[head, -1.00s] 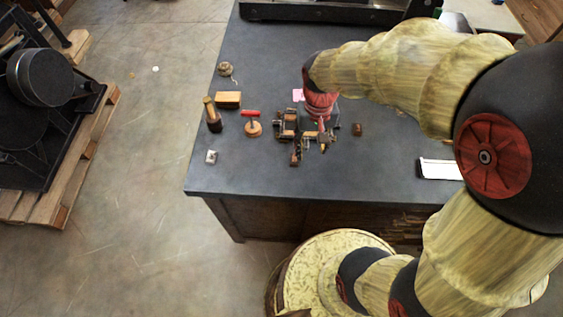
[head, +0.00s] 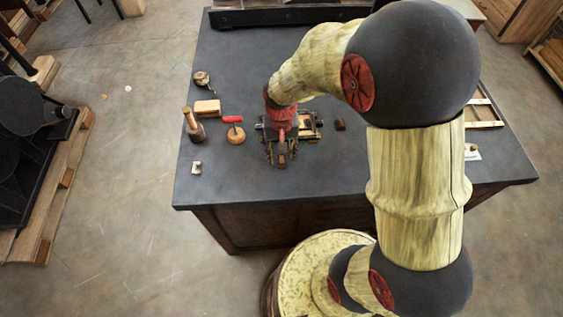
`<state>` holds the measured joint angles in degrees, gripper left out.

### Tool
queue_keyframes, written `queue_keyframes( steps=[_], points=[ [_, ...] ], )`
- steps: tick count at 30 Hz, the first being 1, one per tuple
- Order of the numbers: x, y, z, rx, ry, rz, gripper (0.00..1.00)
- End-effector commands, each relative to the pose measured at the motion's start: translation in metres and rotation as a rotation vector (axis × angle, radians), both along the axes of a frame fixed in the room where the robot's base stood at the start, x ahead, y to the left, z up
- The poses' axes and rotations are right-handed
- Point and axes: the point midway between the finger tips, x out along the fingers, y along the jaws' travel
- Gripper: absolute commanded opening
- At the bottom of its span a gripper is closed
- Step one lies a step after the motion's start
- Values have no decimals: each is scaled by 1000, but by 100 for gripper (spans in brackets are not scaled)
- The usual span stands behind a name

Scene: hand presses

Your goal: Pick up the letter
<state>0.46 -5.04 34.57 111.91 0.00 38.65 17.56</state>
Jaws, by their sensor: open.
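No piece is clearly readable as the letter. Two small pieces could be it, and I cannot tell which: a small silvery block (head: 196,168) near the table's front left, or a small dark brown block (head: 340,124) right of centre. My gripper (head: 282,159) points down over the middle of the dark table, in front of a small wood-and-metal hand press (head: 309,125) that it partly hides. The gripper is open. The small blocks stand apart from it on either side. What lies directly under its fingers is hidden.
A wooden frame (head: 484,108) lies at the right, partly behind my arm. The front middle is bare.

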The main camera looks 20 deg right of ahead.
Motion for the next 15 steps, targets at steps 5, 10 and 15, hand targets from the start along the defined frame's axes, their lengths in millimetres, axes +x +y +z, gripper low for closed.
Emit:
queue_keyframes(
  steps=[5,10,15],
  points=[
    [1,0,-7,0,-3,0,44],
    [1,0,-6,0,-2,0,41],
    [1,0,-6,0,-2,0,31]
  ],
)
